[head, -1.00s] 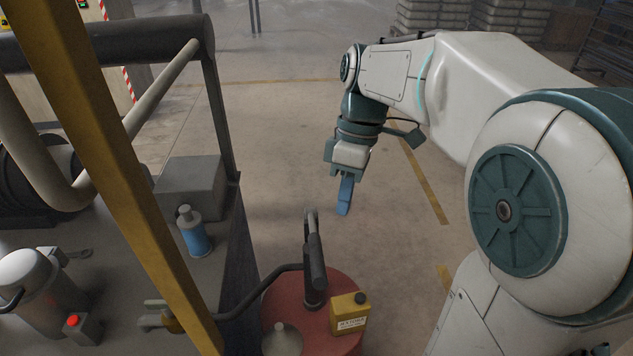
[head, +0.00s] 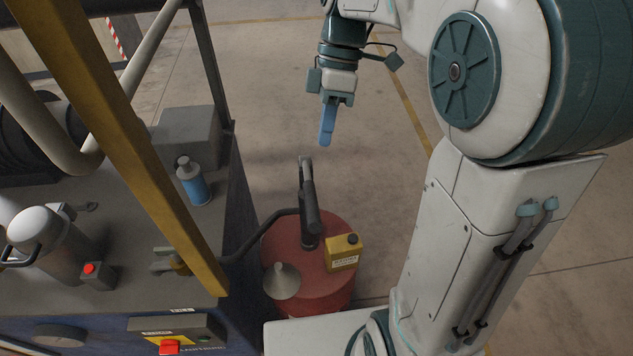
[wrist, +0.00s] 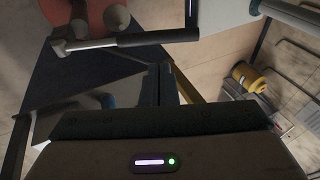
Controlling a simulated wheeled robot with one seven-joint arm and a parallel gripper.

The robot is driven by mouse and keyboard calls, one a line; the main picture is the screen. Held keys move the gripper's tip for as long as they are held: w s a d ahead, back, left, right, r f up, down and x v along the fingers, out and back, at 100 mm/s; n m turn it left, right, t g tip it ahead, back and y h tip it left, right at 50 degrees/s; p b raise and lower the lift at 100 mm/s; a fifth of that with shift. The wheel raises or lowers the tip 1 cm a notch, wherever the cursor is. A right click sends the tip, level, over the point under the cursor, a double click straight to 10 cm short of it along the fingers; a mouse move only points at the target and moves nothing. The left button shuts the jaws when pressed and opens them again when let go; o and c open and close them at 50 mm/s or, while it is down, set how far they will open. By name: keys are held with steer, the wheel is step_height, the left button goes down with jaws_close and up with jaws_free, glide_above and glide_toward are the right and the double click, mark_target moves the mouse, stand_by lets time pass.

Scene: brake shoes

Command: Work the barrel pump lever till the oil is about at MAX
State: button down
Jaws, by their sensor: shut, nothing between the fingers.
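The red barrel (head: 290,239) stands on the floor beside the dark machine. Its pump has an upright dark lever (head: 308,190); in the wrist view the lever's dark grip (wrist: 158,37) lies across the top, ahead of the fingers. My gripper (head: 324,143), with blue fingers, points down just above and right of the lever's top in the head view. It is shut and empty, apart from the lever. The fingers also show in the wrist view (wrist: 166,82). A dark hose (head: 262,226) runs from the pump to the machine. I cannot make out an oil level or MAX mark.
A yellow canister (head: 343,258) and a grey funnel (head: 281,281) sit on the barrel top. A yellow post (head: 130,150) crosses in front of the machine. A blue bottle (head: 193,184) stands on the machine deck. The floor behind the barrel is clear.

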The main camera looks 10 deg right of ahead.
mark_target(313, 200)
steer(key=p+x, duration=0.1)
steer(key=x, duration=1)
steer(key=shift+f, duration=0.1)
steer(key=shift+f, duration=0.1)
